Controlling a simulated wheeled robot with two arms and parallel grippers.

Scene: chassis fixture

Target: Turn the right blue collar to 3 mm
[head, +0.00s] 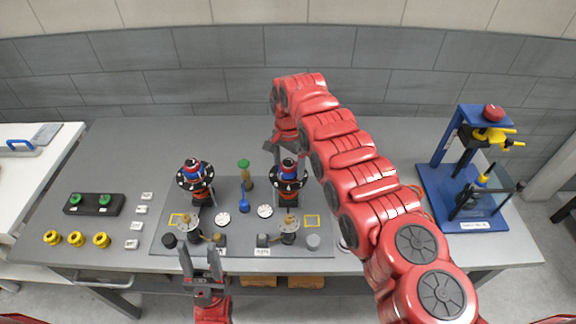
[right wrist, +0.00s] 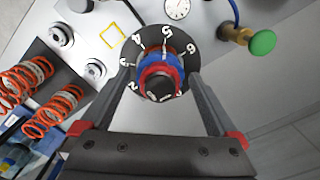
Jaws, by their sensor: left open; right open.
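The right blue collar (head: 289,163) sits upright with a red band on a black numbered dial (head: 287,182), on an orange spring unit. In the right wrist view the collar (right wrist: 157,60) lies between the open fingers of my right gripper (right wrist: 162,90), with the white-numbered dial (right wrist: 194,48) around it. The fingers lie beside the collar and overlap the dial's edge; I cannot tell contact. The pointer reading is not clear. In the head view my right gripper (head: 279,148) is partly hidden by its arm. My left gripper (head: 201,262) is open and empty at the table's front edge.
A similar left collar unit (head: 195,180) stands on the same grey plate. Between them are a green-topped brass part (head: 244,168) and white gauges (head: 265,211). Yellow knobs (head: 76,239) lie at the left. A blue press (head: 465,190) stands at the right.

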